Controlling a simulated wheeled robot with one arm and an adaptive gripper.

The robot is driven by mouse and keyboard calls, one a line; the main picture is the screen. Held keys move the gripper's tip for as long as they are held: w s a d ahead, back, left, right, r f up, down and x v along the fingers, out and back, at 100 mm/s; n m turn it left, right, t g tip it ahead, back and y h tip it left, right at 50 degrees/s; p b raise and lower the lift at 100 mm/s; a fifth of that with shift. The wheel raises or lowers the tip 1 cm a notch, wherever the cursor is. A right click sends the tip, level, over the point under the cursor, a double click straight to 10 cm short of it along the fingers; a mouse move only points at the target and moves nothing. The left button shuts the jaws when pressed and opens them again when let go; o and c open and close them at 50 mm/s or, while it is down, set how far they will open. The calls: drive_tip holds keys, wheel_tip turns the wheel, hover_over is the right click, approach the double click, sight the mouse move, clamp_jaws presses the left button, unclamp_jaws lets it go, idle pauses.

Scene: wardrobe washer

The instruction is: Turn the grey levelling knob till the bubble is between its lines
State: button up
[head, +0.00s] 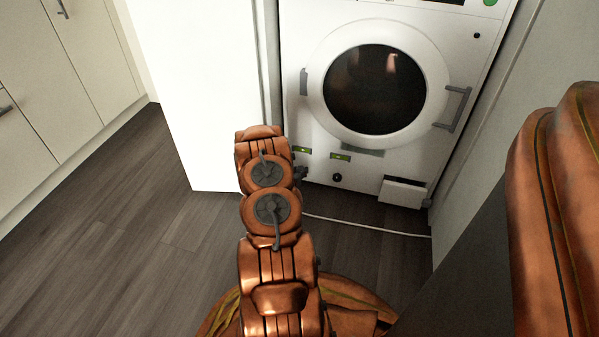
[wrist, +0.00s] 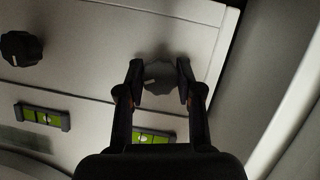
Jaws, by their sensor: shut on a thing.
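The grey levelling knob (wrist: 160,78) sits on the washer's white lower front in the wrist view, with a pale mark on its left side. My gripper (wrist: 159,72) has one finger on each side of it and is shut on it; it also shows in the head view (head: 300,173), where my arm hides the knob. A green bubble vial (wrist: 153,137) lies by the knob, partly covered by my gripper. Its pale bubble appears left of the vial's middle; I cannot tell exactly where it is against the lines. The same vial shows small in the head view (head: 302,150).
A black knob (wrist: 20,48) and a second green vial (wrist: 42,117) lie to the left in the wrist view. The washer (head: 300,110) has a round door with a handle. A small open flap (head: 403,192) and a white cable (head: 370,228) are low down. A white panel (head: 200,90) stands left.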

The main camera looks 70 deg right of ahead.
drive_tip(key=shift+a+r+m+p, duration=0.1)
drive_tip(key=shift+r+m+p, duration=0.2)
drive_tip(key=shift+p, duration=1.6)
drive_tip(key=shift+t+p, duration=0.3)
drive_tip(key=shift+p, duration=0.3)
drive_tip(key=m+p, duration=0.1)
drive_tip(key=p, duration=0.4)
drive_tip(key=shift+s+m+t, duration=0.1)
drive_tip(key=shift+m+t, duration=0.2)
drive_tip(key=shift+t, duration=0.1)
drive_tip(key=m+t+b, duration=0.1)
drive_tip(key=m+t, duration=0.1)
drive_tip(key=m, duration=0.2)
drive_tip(key=f+m+t+h+b, duration=0.1)
drive_tip(key=m+t, duration=0.1)
drive_tip(key=m, duration=0.3)
drive_tip(key=m+t+h+b, duration=0.1)
drive_tip(key=m+t, duration=0.2)
drive_tip(key=m, duration=0.1)
drive_tip(key=shift+s+f+m, duration=0.2)
drive_tip(key=shift+m, duration=0.2)
drive_tip(key=shift+r+m+h+b, duration=0.1)
drive_tip(key=shift+m+h+b, duration=0.5)
drive_tip(key=shift+m+b, duration=0.35)
